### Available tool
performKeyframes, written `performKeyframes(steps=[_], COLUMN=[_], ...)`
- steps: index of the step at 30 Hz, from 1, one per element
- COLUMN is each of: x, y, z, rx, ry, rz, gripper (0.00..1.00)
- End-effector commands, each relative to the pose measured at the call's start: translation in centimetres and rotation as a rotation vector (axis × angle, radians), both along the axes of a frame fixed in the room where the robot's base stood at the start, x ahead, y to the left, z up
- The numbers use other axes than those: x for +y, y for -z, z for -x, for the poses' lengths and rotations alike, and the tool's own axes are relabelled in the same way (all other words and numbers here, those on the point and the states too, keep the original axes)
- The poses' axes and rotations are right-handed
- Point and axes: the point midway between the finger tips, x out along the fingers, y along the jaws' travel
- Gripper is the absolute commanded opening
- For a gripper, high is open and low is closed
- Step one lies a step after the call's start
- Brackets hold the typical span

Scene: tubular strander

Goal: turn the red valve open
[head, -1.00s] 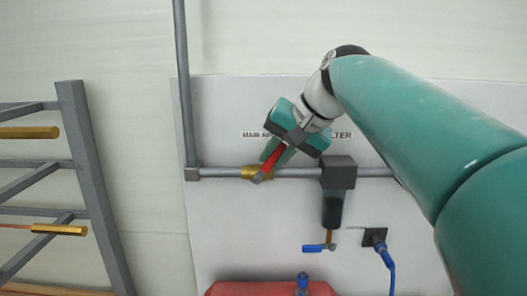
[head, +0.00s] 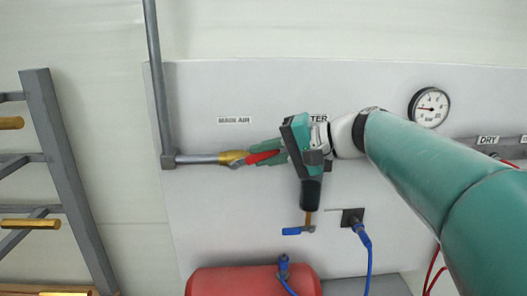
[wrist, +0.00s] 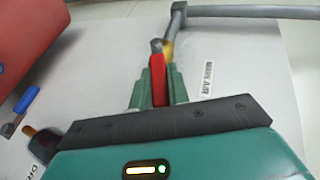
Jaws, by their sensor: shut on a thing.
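The red valve lever (head: 263,157) sits on a brass valve body (head: 232,157) in the grey pipe under the "MAIN AIR" label (head: 234,120). The lever points right from the valve, nearly in line with the pipe, with a slight upward tilt. My gripper (head: 271,154) has its green fingers shut on the lever from the right. In the wrist view the red lever (wrist: 158,82) stands between the two fingers, with the brass body (wrist: 167,50) just beyond the tips. My gripper hides the pipe right of the lever.
A dark filter unit (head: 311,192) hangs close below my gripper, with a small blue handle (head: 291,231) under it. A red tank (head: 250,282), a blue hose (head: 367,256) and a gauge (head: 429,107) are nearby. A grey rack (head: 66,180) stands left.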

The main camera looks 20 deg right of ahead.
Motion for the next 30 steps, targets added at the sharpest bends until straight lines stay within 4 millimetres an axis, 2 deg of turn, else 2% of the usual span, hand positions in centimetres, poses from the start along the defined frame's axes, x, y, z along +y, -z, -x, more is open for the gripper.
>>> performKeyframes(steps=[11, 12, 15, 25, 30], x=[0.0, 0.0, 0.0, -0.1, -1.4], y=[0.1, 0.1, 0.1, 0.0, -0.7], z=[-0.1, -0.1, -0.1, 0.1, 1.2], rx=[-0.001, -0.001, 0.000, -0.002, -0.004], ry=[0.000, -0.001, 0.000, 0.000, 0.002], rz=[-0.006, -0.006, -0.005, -0.005, -0.005], gripper=[0.00, 0.19, 0.39, 0.39, 0.39])
